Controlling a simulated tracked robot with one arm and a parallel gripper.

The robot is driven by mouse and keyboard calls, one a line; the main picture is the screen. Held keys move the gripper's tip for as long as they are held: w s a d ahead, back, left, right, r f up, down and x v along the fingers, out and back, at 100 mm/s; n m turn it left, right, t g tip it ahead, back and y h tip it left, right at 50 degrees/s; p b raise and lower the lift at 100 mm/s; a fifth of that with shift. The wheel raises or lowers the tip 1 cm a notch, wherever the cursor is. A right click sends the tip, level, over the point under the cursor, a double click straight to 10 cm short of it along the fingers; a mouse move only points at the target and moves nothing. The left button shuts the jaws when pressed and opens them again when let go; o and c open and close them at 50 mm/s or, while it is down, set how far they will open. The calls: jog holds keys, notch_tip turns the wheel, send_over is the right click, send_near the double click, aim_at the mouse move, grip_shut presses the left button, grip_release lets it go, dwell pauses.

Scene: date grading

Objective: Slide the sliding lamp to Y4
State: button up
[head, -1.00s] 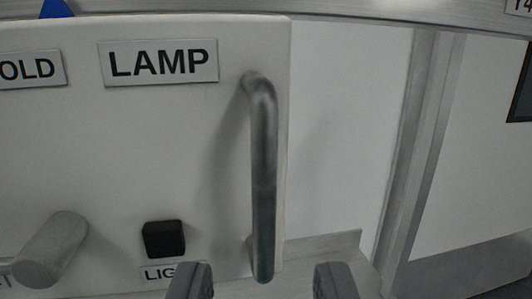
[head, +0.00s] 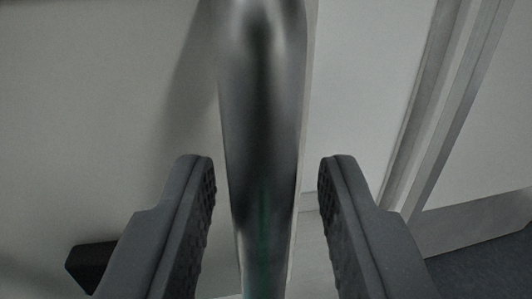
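The lamp's panel (head: 110,110) is off-white and fills the left of the head view. Its vertical metal bar handle (head: 262,120) stands upright in the middle, very close to the camera. My gripper (head: 267,172) is open, with one dark ridged finger on each side of the handle. A gap shows between the handle and each finger, a little wider on the right. The LAMP label and the Y4 mark are not in view.
A black button (head: 90,264) on the panel is partly hidden by the left finger. Right of the panel are a pale wall (head: 362,70) and a grey upright post (head: 432,100). Dark floor (head: 490,250) shows at the lower right.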

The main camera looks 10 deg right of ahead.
jog(key=shift+w, duration=0.25)
jog(key=shift+c, duration=0.2)
grip_shut()
